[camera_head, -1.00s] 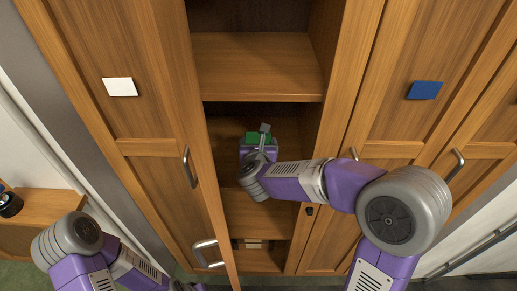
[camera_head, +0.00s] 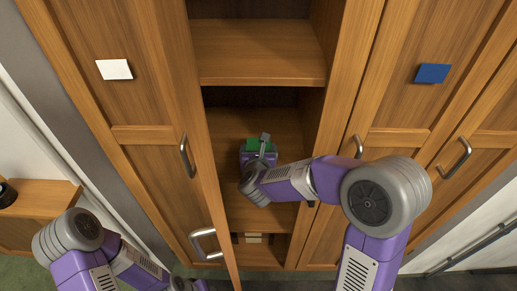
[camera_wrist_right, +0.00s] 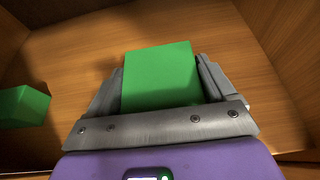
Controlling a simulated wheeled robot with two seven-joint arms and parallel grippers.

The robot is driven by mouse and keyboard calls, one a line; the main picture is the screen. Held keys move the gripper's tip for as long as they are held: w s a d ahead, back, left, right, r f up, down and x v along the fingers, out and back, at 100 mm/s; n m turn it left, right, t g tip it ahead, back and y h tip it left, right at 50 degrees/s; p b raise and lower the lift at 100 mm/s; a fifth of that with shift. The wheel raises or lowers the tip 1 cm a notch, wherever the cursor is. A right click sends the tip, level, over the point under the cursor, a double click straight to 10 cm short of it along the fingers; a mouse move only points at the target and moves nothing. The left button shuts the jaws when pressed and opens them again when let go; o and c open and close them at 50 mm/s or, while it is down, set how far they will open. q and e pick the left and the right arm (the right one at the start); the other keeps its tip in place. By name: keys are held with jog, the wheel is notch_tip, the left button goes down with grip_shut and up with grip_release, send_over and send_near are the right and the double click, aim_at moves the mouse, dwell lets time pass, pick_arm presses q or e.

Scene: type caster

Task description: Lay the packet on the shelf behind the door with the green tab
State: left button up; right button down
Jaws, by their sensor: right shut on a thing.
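The green packet (camera_wrist_right: 160,76) is between the two grey fingers of my right gripper (camera_wrist_right: 162,92) in the right wrist view. The gripper is shut on it, above a wooden shelf board (camera_wrist_right: 75,45). In the head view the packet (camera_head: 253,145) shows as a green patch at the gripper (camera_head: 264,146), inside the open middle cupboard bay. I cannot tell if it touches the board. No green tab shows on any door; a white tab (camera_head: 114,69) is on the left door and a blue tab (camera_head: 432,73) on the right door.
A second green block-like thing (camera_wrist_right: 22,106) lies left of my gripper in the wrist view. An upper shelf (camera_head: 260,52) is empty. The bay's side walls stand close on both sides.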

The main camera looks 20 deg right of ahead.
jog(key=shift+c, duration=1.4)
grip_release()
jog(key=shift+f, duration=0.1)
jog(key=shift+o, duration=1.4)
jog(key=shift+r, duration=0.25)
jog(key=p+v, duration=0.2)
jog(key=v, duration=1)
